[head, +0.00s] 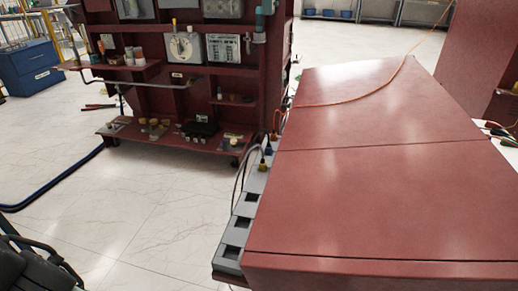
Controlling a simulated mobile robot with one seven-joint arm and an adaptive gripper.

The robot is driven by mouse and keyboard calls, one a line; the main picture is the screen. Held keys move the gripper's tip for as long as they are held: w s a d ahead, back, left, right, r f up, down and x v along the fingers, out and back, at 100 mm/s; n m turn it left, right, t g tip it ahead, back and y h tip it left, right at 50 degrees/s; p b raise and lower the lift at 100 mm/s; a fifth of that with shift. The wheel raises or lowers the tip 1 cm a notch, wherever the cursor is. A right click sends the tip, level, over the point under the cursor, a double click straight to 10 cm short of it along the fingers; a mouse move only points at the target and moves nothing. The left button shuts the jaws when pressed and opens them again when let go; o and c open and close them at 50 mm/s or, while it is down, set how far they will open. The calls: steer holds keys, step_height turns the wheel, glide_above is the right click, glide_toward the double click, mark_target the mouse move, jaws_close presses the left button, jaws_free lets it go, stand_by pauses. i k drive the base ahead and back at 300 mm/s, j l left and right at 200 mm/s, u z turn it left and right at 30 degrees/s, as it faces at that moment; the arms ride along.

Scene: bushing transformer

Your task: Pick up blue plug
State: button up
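A small blue plug (268,149) shows at the left side of the big red cabinet. It stands at the far end of a grey strip of sockets (237,232) that runs along the cabinet's left edge. A yellow part shows just below it, and dark cables run beside it. It is too small to tell how it is seated. I make out no gripper fingers in the head view, and nothing is seen touching the plug.
The red cabinet (380,190) fills the right side. A red shelf rack (170,100) with tools stands behind on the left. A dark blue hose (55,185) lies on the pale floor. Dark parts with tubes (35,262) show at the lower left. The floor between is clear.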

mark_target(268, 150)
steer(key=i+j, duration=0.2)
steer(key=j, duration=0.2)
steer(key=i+j, duration=0.2)
steer(key=j, duration=0.15)
steer(key=i+j, duration=0.15)
steer(key=j, duration=0.25)
steer(key=i+j, duration=0.2)
steer(key=j, duration=0.2)
steer(key=i+j, duration=0.2)
steer(key=j, duration=0.15)
steer(key=i+j, duration=0.2)
steer(key=j, duration=0.2)
steer(key=i+j+z, duration=0.15)
steer(key=j+z, duration=0.2)
steer(key=i+j+z, duration=0.1)
steer(key=j+z, duration=0.3)
steer(key=z, duration=1.5)
